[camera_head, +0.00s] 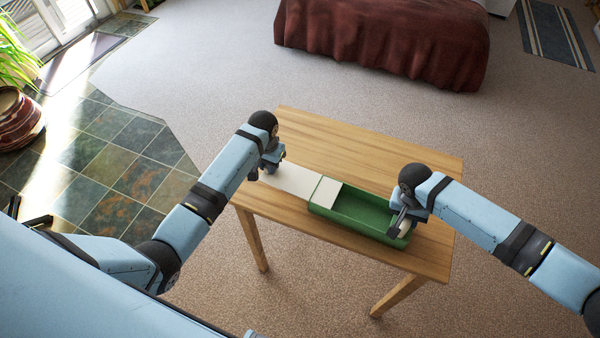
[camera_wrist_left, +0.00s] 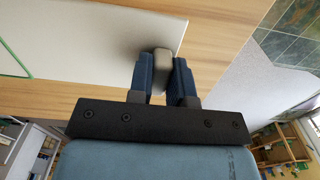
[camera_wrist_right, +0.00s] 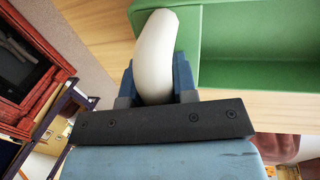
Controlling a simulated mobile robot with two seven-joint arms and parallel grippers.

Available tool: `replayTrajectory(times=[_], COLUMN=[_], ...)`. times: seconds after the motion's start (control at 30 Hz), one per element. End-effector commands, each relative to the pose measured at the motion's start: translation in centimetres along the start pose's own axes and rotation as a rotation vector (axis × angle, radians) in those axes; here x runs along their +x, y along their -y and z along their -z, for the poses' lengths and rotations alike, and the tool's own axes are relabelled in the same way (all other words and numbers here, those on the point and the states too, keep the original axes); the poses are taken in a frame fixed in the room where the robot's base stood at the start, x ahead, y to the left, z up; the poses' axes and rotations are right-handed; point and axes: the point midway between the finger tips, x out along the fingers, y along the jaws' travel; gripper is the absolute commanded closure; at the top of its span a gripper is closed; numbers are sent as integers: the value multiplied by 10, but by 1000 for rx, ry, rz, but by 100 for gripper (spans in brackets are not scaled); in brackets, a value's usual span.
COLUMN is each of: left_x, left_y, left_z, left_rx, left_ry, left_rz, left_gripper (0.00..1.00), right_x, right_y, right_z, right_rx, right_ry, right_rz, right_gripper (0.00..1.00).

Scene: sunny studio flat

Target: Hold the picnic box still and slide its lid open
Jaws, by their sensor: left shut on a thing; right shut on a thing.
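The green picnic box (camera_head: 350,221) stands on the wooden table, its inside open to view over most of its length. Its white lid (camera_head: 290,179) sticks out far to the left, and only its right end still covers the box's left end. My left gripper (camera_head: 270,166) is shut on the grey knob (camera_wrist_left: 162,58) at the lid's outer end. My right gripper (camera_head: 399,222) is shut on the white handle (camera_wrist_right: 156,55) at the box's right end. In the right wrist view the box's green inside (camera_wrist_right: 255,45) shows beside the handle. The part I see looks empty.
The table (camera_head: 370,150) has bare wood behind the box and a narrow strip in front. The lid's outer end is near the table's left edge. A bed with a dark red cover (camera_head: 385,40) stands well beyond the table.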

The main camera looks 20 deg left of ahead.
Motion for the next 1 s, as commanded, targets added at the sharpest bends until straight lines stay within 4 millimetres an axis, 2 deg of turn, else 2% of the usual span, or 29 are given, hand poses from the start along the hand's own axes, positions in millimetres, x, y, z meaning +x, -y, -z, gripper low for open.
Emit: replayTrajectory(times=[0.03,0.1,0.3,0.77,0.8,0.9,1.0], left_x=[0,0,0,0,0,0,0], left_y=[14,27,51,60,60,59,58], left_z=[0,0,0,0,0,0,0], left_rx=[-3,-3,-1,-2,-3,-3,-2], left_ry=[2,3,1,0,0,0,0], left_rz=[5,4,3,4,5,4,3], left_gripper=[100,100,100,100,77,55,55], right_x=[1,1,1,1,1,1,1], right_y=[-1,-1,-1,-2,-3,-3,-2], right_z=[0,0,0,1,1,1,1], right_rx=[1,1,2,2,3,3,2], right_ry=[0,0,0,1,1,1,1], right_rz=[-3,-3,-3,-5,-5,-5,-4], right_gripper=[95,95,95,95,95,95,95])
